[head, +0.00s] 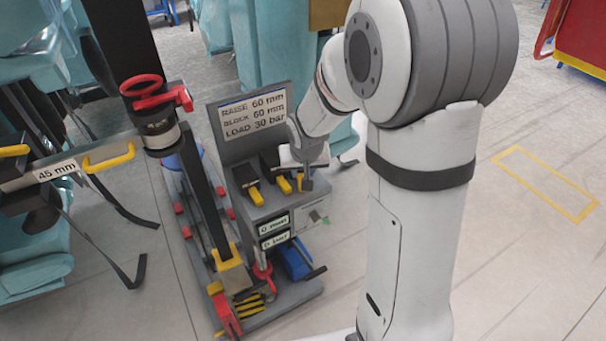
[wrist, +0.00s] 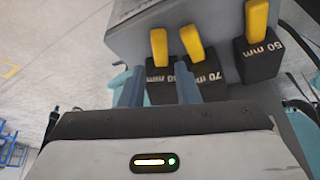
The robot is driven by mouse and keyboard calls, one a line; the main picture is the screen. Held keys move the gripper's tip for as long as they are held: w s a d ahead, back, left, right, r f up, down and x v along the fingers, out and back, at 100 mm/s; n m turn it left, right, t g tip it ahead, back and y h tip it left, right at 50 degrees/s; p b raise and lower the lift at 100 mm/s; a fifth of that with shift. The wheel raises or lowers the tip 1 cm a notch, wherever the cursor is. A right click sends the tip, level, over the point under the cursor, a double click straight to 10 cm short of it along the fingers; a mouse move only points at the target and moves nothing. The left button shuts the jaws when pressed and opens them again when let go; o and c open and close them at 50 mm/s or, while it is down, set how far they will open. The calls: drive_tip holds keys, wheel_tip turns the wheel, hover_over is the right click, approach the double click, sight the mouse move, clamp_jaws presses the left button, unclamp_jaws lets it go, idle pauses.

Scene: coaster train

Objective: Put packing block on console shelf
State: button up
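Several dark packing blocks with yellow handles stand in a row on the grey console (head: 262,212). In the wrist view one block (wrist: 158,72) shows "mm" with its number hidden, beside a 70 mm block (wrist: 208,72) and a 50 mm block (wrist: 262,60). My gripper (head: 307,180) is at the right end of the row in the head view. In the wrist view its blue-grey fingers (wrist: 158,88) are apart, with the partly hidden block in line between them. I see no clear grip on it.
The console sign (head: 253,112) reads raise 60 mm, block 60 mm, load 30 bar. A jack with a red top (head: 150,92) and a dark leaning post stand left of the console. A beam labelled 45 mm (head: 57,170) is further left.

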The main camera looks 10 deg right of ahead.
drive_tip(key=s+r+g, duration=0.1)
drive_tip(key=s+r, duration=0.2)
drive_tip(key=s, duration=0.4)
drive_tip(key=s+d+r, duration=0.1)
drive_tip(key=s+r, duration=0.3)
drive_tip(key=s, duration=0.4)
drive_tip(key=s+d+r+n+g, duration=0.1)
drive_tip(key=s+r, duration=0.3)
drive_tip(key=s, duration=0.3)
drive_tip(key=shift+s+d+g, duration=0.2)
drive_tip(key=shift+s+g, duration=0.05)
drive_tip(key=shift+g, duration=0.05)
